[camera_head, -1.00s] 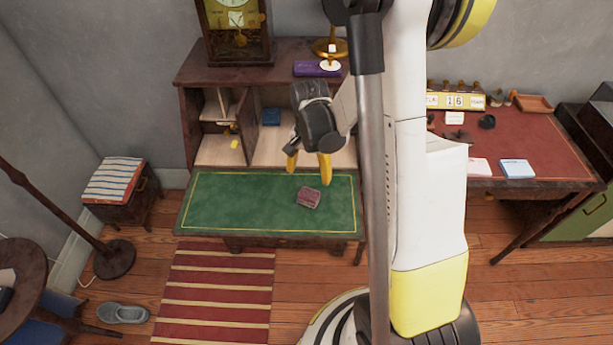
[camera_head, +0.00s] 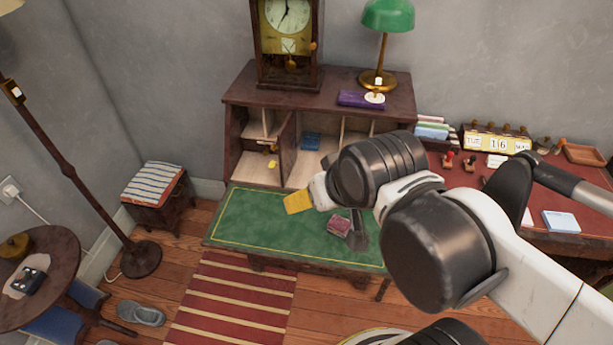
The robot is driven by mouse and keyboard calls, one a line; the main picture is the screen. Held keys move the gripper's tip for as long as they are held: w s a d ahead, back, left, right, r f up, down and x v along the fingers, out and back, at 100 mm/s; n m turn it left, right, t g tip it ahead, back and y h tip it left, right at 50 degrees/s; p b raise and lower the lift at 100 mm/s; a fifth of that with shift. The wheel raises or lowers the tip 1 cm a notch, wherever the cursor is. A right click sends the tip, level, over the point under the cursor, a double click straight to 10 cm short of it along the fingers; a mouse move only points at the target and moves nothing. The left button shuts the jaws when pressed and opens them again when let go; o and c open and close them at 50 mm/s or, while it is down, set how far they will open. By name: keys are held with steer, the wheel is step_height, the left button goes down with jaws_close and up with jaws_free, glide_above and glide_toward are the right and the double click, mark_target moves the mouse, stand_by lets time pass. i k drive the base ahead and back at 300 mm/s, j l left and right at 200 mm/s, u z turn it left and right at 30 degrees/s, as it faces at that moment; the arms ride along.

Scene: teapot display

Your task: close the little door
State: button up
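The little door (camera_head: 287,147) is a narrow dark wooden panel inside the bureau (camera_head: 320,84). It stands open, swung outward beside the left compartment (camera_head: 253,166), whose pale inside shows. My gripper (camera_head: 298,203) is over the green writing surface (camera_head: 248,218), in front of the door and a little to its right in the picture. Its yellow fingertip points left and looks apart from the door. One finger hides the other, so its opening does not show. My wrist and arm cover the right part of the bureau's inside.
A small dark red object (camera_head: 340,227) lies on the green surface, close to my gripper. A clock (camera_head: 289,40) and a green lamp (camera_head: 386,18) stand on top. A striped stool (camera_head: 154,183) is at left.

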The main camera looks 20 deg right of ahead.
mark_target(286, 137)
steer(key=i+j+z, duration=0.3)
steer(key=j+z, duration=0.25)
steer(key=j, duration=0.2)
steer(key=i+j+z, duration=0.15)
steer(key=j+z, duration=0.45)
steer(key=j, duration=0.25)
steer(key=i+j, duration=0.3)
